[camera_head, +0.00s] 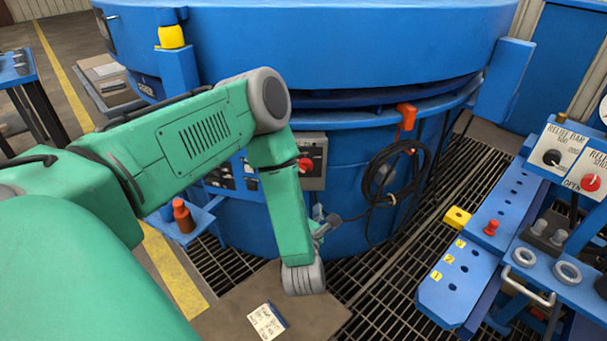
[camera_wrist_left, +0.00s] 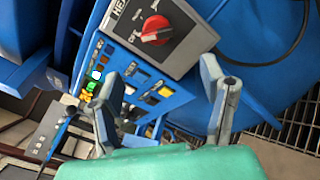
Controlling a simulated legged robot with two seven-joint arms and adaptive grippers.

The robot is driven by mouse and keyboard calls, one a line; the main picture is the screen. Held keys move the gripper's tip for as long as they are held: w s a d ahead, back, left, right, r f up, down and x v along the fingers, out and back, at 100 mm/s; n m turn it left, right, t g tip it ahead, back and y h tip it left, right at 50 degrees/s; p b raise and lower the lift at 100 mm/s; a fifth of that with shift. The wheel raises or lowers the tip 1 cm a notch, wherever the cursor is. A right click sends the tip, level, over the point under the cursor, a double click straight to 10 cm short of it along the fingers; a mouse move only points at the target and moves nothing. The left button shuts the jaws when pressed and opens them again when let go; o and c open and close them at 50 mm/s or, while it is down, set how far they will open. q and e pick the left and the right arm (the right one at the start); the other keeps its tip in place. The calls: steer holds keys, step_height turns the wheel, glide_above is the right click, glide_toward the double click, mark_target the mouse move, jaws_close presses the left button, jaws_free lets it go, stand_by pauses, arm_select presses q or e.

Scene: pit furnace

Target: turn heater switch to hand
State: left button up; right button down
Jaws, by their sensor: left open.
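The heater switch (camera_wrist_left: 156,30) is a red rotary knob on a grey box with a label that starts "HEA". It also shows in the head view as a red knob (camera_head: 307,163) on the front of the blue furnace, partly behind my left arm. My left gripper (camera_wrist_left: 160,70) is open and empty, its fingers apart below the switch box in the wrist view, not touching the knob. In the head view the left gripper (camera_head: 324,226) is partly hidden by my forearm, low and just right of the box. The knob's setting is too small to read. My right gripper is not in view.
A blue panel (camera_wrist_left: 130,85) with coloured buttons and lamps sits next to the switch box. A black cable coil (camera_head: 395,175) hangs on the furnace to the right. A blue bench (camera_head: 465,270) with a red knob and metal rings stands at the right, over floor grating.

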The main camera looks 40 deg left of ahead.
mark_target(304, 173)
arm_select(q)
steer(key=b+x, duration=0.2)
steer(key=x, duration=0.9)
steer(key=shift+w+a+r, duration=0.15)
steer(key=shift+w, duration=0.05)
steer(key=shift+w+a+r, duration=0.1)
steer(key=shift+w+a, duration=0.05)
steer(key=shift+w, duration=0.1)
steer(key=shift+w+r, duration=0.15)
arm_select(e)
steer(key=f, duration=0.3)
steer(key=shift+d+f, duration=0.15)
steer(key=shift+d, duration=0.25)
arm_select(q)
steer(key=c, duration=1.2)
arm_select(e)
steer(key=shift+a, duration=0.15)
